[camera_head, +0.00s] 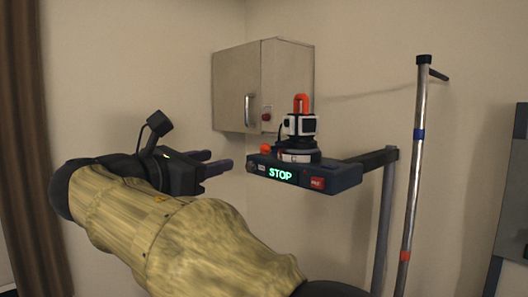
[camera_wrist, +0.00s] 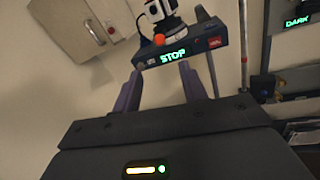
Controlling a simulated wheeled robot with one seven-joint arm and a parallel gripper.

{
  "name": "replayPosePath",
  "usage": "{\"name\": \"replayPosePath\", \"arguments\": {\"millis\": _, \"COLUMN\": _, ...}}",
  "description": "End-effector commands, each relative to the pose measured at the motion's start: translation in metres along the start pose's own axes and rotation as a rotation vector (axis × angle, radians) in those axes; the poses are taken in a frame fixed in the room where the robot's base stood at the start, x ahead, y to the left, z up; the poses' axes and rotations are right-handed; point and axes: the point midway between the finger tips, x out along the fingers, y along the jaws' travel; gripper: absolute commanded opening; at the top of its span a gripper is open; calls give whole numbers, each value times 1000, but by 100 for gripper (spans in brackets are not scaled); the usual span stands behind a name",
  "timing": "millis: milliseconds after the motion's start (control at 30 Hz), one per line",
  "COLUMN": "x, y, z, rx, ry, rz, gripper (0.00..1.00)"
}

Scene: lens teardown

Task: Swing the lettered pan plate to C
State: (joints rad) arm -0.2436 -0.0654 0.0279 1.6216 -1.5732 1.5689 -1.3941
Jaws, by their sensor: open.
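The pan plate (camera_head: 298,156) is a pale disc with dark layers above it, on top of a dark box (camera_head: 335,180) whose green display reads STOP. Any letters on the plate are too small to read. A white and black device (camera_head: 300,126) with an orange top stands on the plate. An orange knob (camera_head: 265,149) sits at the plate's left; it also shows in the wrist view (camera_wrist: 159,39). My gripper (camera_head: 219,161) is open and empty, left of the box and apart from it. In the wrist view the box (camera_wrist: 205,45) lies beyond my purple-grey fingers (camera_wrist: 160,74).
A beige wall cabinet (camera_head: 235,90) hangs behind the box. An arm and post (camera_head: 382,220) carry the box at right. A metal pole (camera_head: 415,150) with blue and red bands stands further right. The wrist view shows a DARK display (camera_wrist: 297,21) at right.

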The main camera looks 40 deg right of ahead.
Motion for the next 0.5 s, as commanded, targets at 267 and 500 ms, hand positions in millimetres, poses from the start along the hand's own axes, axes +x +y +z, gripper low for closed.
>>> {"name": "replayPosePath", "arguments": {"millis": 267, "x": 1, "y": 0, "z": -1, "rx": 0, "ry": 3, "rz": 1, "gripper": 42}}
{"name": "replayPosePath", "arguments": {"millis": 500, "x": 22, "y": 0, "z": 1, "rx": 1, "ry": 3, "rz": -2, "gripper": 42}}
